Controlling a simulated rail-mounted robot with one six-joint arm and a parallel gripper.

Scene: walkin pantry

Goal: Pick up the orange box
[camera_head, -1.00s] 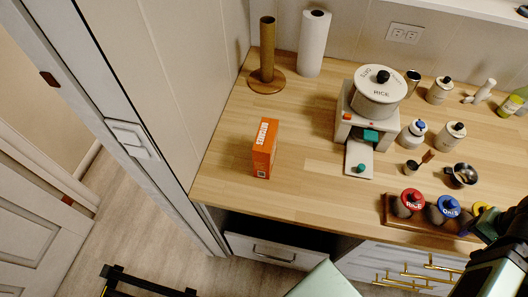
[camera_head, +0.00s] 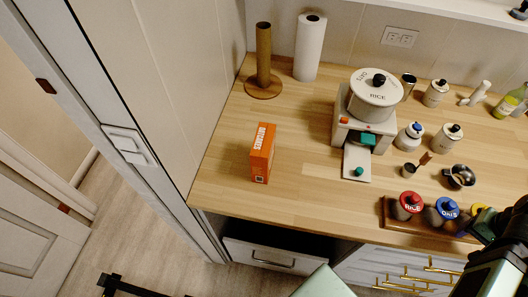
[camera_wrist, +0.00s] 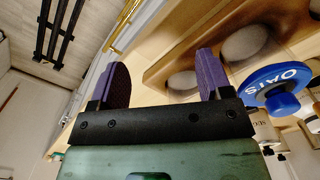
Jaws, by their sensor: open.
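The orange box (camera_head: 262,153) stands upright on the left part of the wooden counter, with white lettering on its side. Nothing touches it. My gripper (camera_wrist: 163,75) is open and empty in the wrist view, its two purple-padded fingers spread apart. It is beside the wooden canister rack, near the blue OATS lid (camera_wrist: 280,86). In the head view my arm is at the lower right, far to the right of the orange box. The orange box does not show in the wrist view.
A paper towel roll (camera_head: 309,48) and a wooden holder (camera_head: 263,62) stand behind the box. A dispenser with a RICE pot (camera_head: 374,95) stands to its right. Red-lidded (camera_head: 407,206) and blue-lidded jars sit on a rack at the front right. Counter around the box is clear.

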